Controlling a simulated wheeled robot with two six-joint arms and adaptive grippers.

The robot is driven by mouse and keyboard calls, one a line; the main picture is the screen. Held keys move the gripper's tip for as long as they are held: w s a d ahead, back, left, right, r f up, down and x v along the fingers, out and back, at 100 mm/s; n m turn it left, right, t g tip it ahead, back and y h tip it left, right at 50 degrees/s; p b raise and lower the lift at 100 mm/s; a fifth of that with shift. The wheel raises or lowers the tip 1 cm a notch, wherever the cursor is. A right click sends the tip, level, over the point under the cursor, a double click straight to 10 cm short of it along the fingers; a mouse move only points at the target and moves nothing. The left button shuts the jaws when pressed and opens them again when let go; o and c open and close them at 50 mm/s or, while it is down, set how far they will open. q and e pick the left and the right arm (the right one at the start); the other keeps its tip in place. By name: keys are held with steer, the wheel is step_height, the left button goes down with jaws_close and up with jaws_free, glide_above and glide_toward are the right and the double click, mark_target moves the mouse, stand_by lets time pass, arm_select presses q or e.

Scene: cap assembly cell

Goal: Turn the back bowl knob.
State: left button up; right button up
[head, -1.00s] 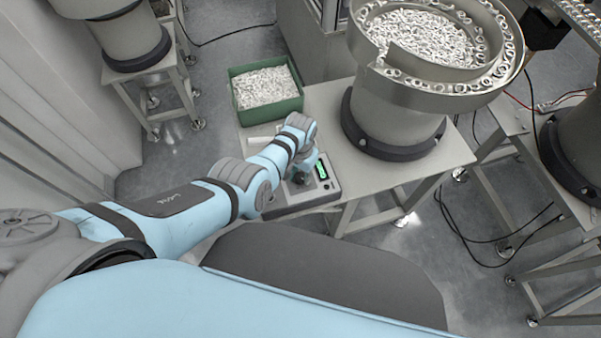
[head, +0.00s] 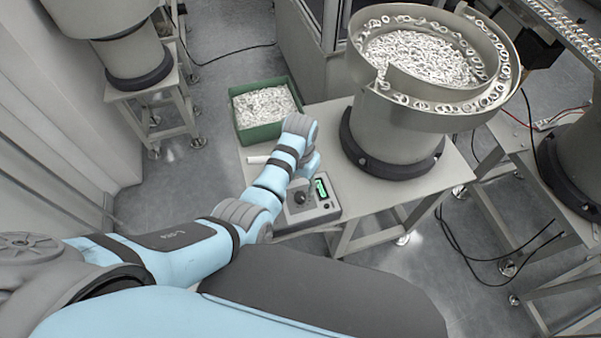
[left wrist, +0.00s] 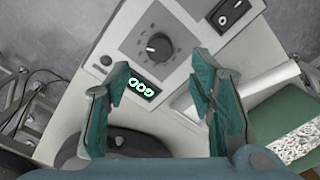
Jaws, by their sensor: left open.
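A grey control box (head: 323,212) stands at the front edge of the table beside a metal bowl feeder (head: 392,135). Its dark round knob (head: 300,197) sits left of a lit green display (head: 320,187). In the left wrist view the knob (left wrist: 158,47) has a dial scale around it, with the display (left wrist: 142,87) below it. My left gripper (left wrist: 160,85) is open, with its teal fingers spread on either side of the display and nothing between them. The knob lies beyond the fingertips, apart from them. In the head view my wrist hides most of this gripper. My right gripper is out of view.
A green bin (head: 262,132) of small white parts stands at the table's back left. A white cylinder (head: 258,160) lies on the table (head: 440,170) near it. A black rocker switch (left wrist: 232,14) is on the box. The bowl's base blocks the right side.

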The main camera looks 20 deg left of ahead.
mark_target(300, 195)
arm_select(q)
step_height(300, 195, up, 6)
steer(key=shift+f, duration=0.2)
